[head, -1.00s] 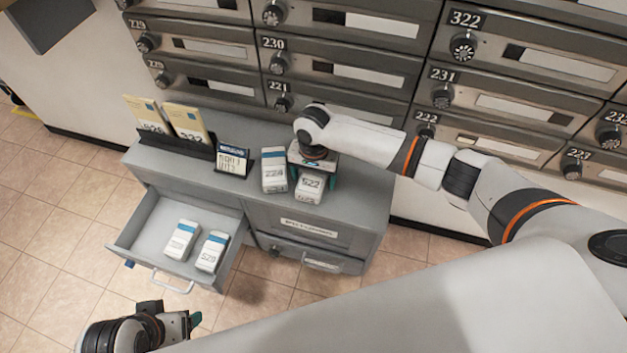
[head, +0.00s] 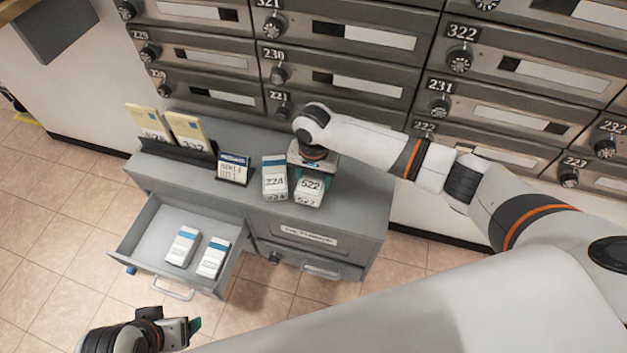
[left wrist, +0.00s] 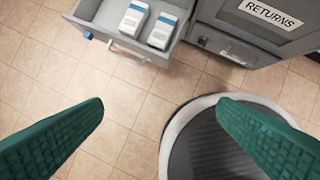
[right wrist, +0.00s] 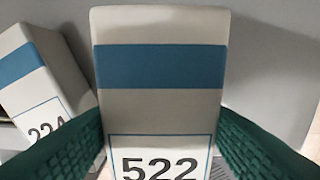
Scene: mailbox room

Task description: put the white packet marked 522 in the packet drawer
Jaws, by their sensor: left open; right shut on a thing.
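The white packet marked 522 (head: 310,188) is on the grey cabinet top, near its front edge; it also fills the middle of the right wrist view (right wrist: 160,95). My right gripper (head: 312,174) is shut on it from above, one finger on each side. I cannot tell whether the packet still touches the top. The open drawer (head: 141,241) at the cabinet's left holds two white packets with blue bands (head: 182,247), (head: 213,258).
A white packet marked 224 (head: 273,176) stands just left of packet 522. A dark rack with yellow envelopes (head: 188,130) and a small card box (head: 233,167) are further left. A closed drawer labelled RETURNS (left wrist: 270,14) is right of the open drawer. Mailboxes rise behind.

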